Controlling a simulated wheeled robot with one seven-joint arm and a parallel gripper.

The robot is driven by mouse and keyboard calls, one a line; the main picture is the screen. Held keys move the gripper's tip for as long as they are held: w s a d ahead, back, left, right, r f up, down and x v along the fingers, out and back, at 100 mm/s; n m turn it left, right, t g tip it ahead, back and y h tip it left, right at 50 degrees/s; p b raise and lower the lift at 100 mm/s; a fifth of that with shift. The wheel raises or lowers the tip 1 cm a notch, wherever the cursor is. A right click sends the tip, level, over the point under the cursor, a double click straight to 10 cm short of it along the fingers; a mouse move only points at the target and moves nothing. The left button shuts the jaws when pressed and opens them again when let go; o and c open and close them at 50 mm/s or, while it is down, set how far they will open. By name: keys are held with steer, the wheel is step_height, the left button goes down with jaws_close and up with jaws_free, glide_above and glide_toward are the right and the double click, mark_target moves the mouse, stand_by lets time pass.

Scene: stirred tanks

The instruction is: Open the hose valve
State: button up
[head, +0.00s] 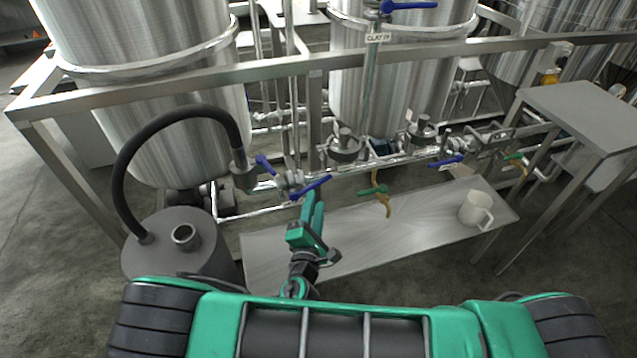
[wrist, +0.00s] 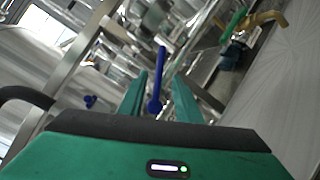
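A black hose (head: 150,130) arches from a grey drum (head: 165,255) to a metal fitting (head: 243,175). Beside that fitting is a small blue handle (head: 265,164). A longer blue lever (head: 312,188) sits on the pipework just to its right. My gripper (head: 314,198) is at that longer lever. In the wrist view my gripper (wrist: 160,82) is open, with the blue lever (wrist: 158,75) showing between its green fingers; I cannot tell whether they touch it. The small blue handle (wrist: 90,101) and the hose (wrist: 28,95) are at left there.
A low metal bench (head: 350,235) runs below the pipes, with a white mug (head: 475,208) at its right. A yellow tap with a green handle (head: 378,192) projects above the bench. Steel tanks (head: 170,110) and a frame rail (head: 200,82) stand behind.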

mark_target(319, 183)
steer(key=w, duration=0.3)
steer(key=w+d, duration=0.1)
steer(key=w, duration=0.5)
steer(key=shift+d, duration=0.2)
jaws_close()
